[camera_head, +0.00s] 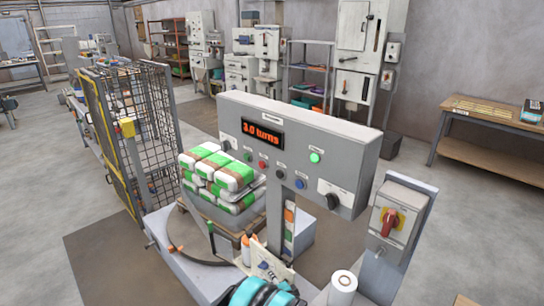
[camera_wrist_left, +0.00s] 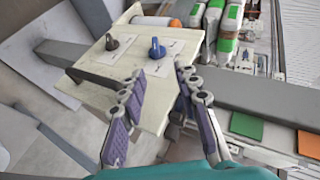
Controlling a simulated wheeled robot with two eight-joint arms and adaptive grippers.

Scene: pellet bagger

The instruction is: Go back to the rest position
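My left gripper (camera_wrist_left: 158,74) is open in the left wrist view, with nothing between its purple-padded fingers. A cream plate (camera_wrist_left: 118,72) with a blue knob (camera_wrist_left: 157,48) and a dark grey knob (camera_wrist_left: 112,42) lies just beyond the fingertips; I cannot tell if they touch it. In the head view my teal and black left wrist is at the bottom centre, below this plate (camera_head: 268,264). My right gripper is not in view.
A grey control panel (camera_head: 345,160) reading "3.0 turns" stands close above my left arm. White and green bags (camera_head: 222,175) are stacked behind it. A red-handled switch box (camera_head: 397,215) and white roll (camera_head: 343,284) are right. A mesh fence (camera_head: 140,125) is left.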

